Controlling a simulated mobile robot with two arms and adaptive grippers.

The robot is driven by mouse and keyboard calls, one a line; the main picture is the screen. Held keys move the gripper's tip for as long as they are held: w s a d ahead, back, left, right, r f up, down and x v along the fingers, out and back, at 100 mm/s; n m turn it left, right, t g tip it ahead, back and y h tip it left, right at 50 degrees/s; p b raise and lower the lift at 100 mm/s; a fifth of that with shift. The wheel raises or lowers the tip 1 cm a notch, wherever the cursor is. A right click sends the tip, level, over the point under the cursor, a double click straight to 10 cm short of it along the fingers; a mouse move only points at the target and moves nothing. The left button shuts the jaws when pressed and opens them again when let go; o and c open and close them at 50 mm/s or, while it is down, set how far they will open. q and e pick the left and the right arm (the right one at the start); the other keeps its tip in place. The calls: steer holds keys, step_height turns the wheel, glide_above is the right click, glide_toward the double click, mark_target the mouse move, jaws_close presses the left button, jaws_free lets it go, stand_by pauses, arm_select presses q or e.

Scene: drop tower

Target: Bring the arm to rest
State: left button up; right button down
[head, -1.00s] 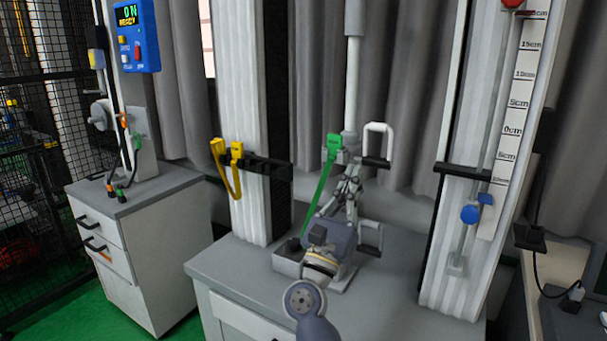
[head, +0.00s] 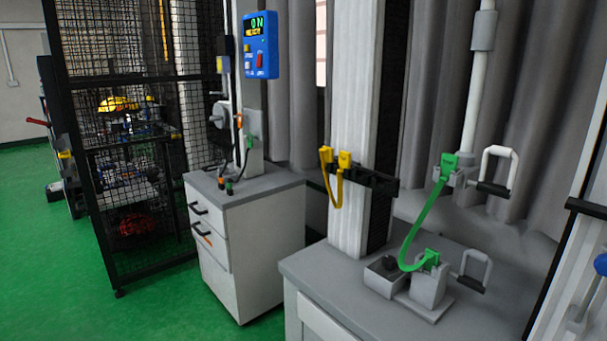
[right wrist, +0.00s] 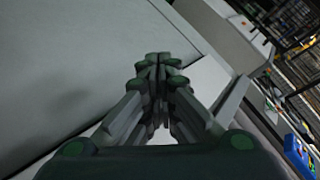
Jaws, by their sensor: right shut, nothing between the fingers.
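My right gripper (right wrist: 158,95) shows in the right wrist view with its fingers together and nothing held between them. A pale flat surface fills much of the picture beyond it. Neither gripper shows in the head view, and my left gripper is in no view. In the head view the drop tower's grey bench (head: 345,272) stands at the lower right. A green strap (head: 418,226) hangs in a curve from a fitting on the white rod (head: 479,85) down to a grey block (head: 430,288) on the bench.
A yellow strap (head: 335,185) hangs on a black bracket at the white column (head: 358,115). A white drawer cabinet (head: 262,240) stands left of the bench, below a blue control box (head: 260,45) reading ON. A black mesh cage (head: 120,130) stands further left. Green floor (head: 55,270) is clear at the left.

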steer(key=s+d+f+n+g+h, duration=0.25)
steer(key=s+f+n+g, duration=0.25)
steer(key=s+f, duration=0.8)
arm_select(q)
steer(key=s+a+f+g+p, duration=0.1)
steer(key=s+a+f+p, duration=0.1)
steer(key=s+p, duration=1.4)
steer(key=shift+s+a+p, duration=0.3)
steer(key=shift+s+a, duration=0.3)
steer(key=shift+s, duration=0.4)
arm_select(e)
steer(key=s+d+f+n+g, duration=0.1)
steer(key=s+d+f+g, duration=0.1)
steer(key=s, duration=0.8)
steer(key=s+d+f+n+g, duration=0.1)
steer(key=s+d+f, duration=0.1)
steer(key=s, duration=0.8)
steer(key=s+d+f+n+g, duration=0.1)
steer(key=s+d+f+g, duration=0.1)
steer(key=s, duration=0.8)
steer(key=shift+s+d+f+g+h, duration=0.25)
steer(key=shift+d+h, duration=0.2)
steer(key=shift+d, duration=0.4)
steer(key=shift+r, duration=0.1)
